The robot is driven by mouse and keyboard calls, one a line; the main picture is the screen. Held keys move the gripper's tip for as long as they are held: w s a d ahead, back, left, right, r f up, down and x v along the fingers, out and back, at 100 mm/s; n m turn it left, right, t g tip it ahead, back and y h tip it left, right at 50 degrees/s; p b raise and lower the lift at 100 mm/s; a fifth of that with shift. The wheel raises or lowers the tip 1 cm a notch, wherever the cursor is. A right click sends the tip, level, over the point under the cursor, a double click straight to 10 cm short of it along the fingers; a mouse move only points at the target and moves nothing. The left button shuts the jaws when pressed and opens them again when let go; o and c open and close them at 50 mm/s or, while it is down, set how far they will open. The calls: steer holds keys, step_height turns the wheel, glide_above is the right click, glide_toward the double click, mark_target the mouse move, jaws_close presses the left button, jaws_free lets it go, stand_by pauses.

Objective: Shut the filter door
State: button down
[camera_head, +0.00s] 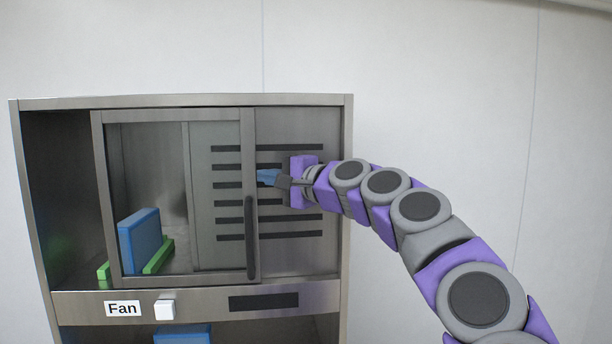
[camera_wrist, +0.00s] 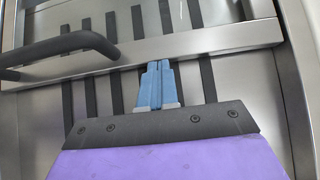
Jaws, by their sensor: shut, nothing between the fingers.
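The filter door (camera_head: 172,115) is a metal-framed sliding door with a see-through pane on the front of the grey cabinet. It stands part way across, leaving an open gap at the cabinet's left. Its black vertical bar handle (camera_head: 251,238) is on its right stile and also shows at the left of the wrist view (camera_wrist: 62,45). My gripper (camera_head: 262,177) is shut and empty, its blue fingertips just right of that stile, above the handle's middle. In the wrist view the fingertips (camera_wrist: 156,68) are at the stile's edge; whether they touch it, I cannot tell.
A blue block (camera_head: 140,240) stands between green rails (camera_head: 158,257) inside, behind the pane. A slotted panel (camera_head: 290,222) fills the right side. Below are a "Fan" label (camera_head: 123,309), a white button (camera_head: 165,309) and a dark strip (camera_head: 263,302).

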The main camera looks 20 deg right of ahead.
mark_target(191, 177)
steer(key=w+a, duration=0.1)
steer(key=a, duration=0.3)
steer(key=w+a+p, duration=0.1)
steer(key=a, duration=0.4)
steer(key=w+a+p, duration=0.1)
steer(key=w+a, duration=0.1)
steer(key=a, duration=0.3)
steer(key=shift+r, duration=0.1)
steer(key=shift+d, duration=0.15)
steer(key=shift+s, duration=0.1)
